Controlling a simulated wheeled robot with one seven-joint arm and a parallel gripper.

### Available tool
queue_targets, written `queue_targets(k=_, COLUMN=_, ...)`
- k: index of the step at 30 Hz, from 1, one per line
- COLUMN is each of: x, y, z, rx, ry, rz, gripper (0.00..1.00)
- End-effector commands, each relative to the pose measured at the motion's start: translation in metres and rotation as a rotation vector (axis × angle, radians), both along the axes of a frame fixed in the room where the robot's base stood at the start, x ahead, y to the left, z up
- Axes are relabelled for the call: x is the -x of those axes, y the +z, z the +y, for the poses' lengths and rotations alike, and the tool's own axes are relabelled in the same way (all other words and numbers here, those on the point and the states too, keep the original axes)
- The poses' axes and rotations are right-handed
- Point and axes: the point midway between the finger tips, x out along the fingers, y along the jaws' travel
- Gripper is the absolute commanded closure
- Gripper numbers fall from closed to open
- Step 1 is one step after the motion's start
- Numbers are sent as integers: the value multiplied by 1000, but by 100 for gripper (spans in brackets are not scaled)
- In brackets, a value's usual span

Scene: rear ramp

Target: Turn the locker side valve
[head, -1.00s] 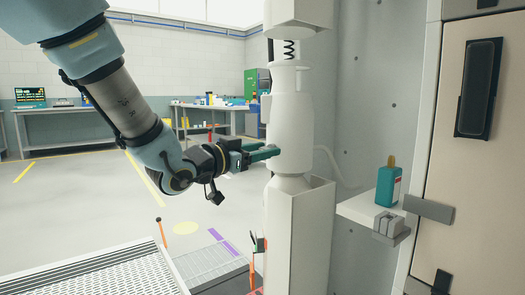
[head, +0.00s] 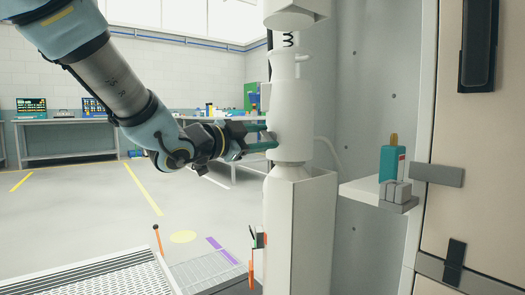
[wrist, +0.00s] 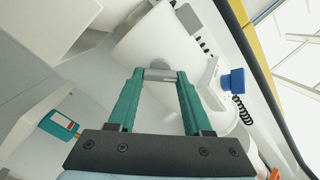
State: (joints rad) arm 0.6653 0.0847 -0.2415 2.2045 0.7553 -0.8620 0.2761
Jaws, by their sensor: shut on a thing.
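My gripper (head: 271,137) reaches from the left to the side of a white upright cylinder (head: 292,110) in the head view. Its two teal fingers appear one above the other. In the wrist view, my gripper (wrist: 160,76) is shut on the grey valve handle (wrist: 159,74), a short bar held between the fingertips. The handle is in front of the white cylinder (wrist: 158,42). In the head view the fingers and cylinder hide most of the handle, so its turn angle cannot be told.
A teal bottle (head: 389,163) stands on a small white shelf (head: 360,190) right of the cylinder, beside grey blocks. A beige locker door (head: 470,215) is at far right. A perforated ramp (head: 110,275) lies low left. Open floor (head: 100,200) extends behind my arm.

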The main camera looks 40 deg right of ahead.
Motion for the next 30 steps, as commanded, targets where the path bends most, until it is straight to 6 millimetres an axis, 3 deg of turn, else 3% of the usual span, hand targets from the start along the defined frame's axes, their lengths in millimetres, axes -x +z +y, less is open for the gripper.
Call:
queue_targets(k=18, x=1, y=-7, z=0, rx=-65, ry=0, rz=-553, gripper=100)
queue_targets(k=30, x=1, y=-5, z=0, rx=-89, ry=0, rz=-745, gripper=100)
